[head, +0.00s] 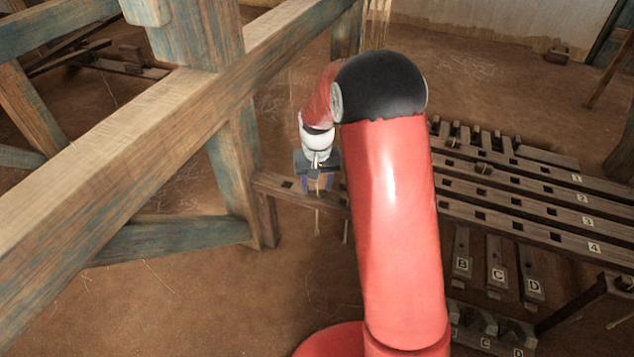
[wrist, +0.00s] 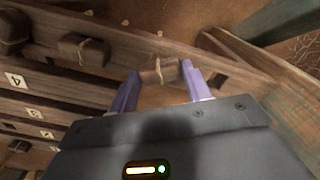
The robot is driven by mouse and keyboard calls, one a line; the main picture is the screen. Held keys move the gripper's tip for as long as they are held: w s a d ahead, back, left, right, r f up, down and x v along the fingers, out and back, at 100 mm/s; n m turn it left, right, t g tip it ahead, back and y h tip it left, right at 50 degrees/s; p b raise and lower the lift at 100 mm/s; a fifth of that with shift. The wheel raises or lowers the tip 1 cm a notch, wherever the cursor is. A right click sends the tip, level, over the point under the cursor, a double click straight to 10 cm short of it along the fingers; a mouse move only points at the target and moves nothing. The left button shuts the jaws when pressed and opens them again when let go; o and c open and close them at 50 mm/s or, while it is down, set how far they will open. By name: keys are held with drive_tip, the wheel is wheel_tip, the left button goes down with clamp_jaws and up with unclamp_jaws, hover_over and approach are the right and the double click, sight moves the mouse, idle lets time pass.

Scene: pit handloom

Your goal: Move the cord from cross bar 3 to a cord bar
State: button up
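My gripper (head: 317,184) is over a dark wooden bar (head: 268,184) with square holes, left of the red arm. In the wrist view its two purple fingers (wrist: 160,78) stand on both sides of a small tan wooden piece with cord around it (wrist: 158,69), and seem to touch it. A thin cord end (head: 317,222) hangs below the gripper in the head view. I cannot tell whether the piece sits in a hole of the bar. Cross bar 3 (head: 540,207) lies at the right among numbered bars; part of it is hidden behind my arm.
A dark block with cord (wrist: 84,50) and another (wrist: 12,32) sit on the same bar. Thick loom beams (head: 120,130) slope across the left. Lettered treadles (head: 497,268) lie below the numbered bars. Bare earth floor is open at lower left.

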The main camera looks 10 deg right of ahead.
drive_tip(key=o, duration=0.4)
wheel_tip(320, 180, up, 8)
drive_tip(key=shift+f+p, duration=0.1)
drive_tip(key=shift+p, duration=0.6)
wheel_tip(320, 180, up, 7)
drive_tip(key=p, duration=0.6)
hover_over(317, 187)
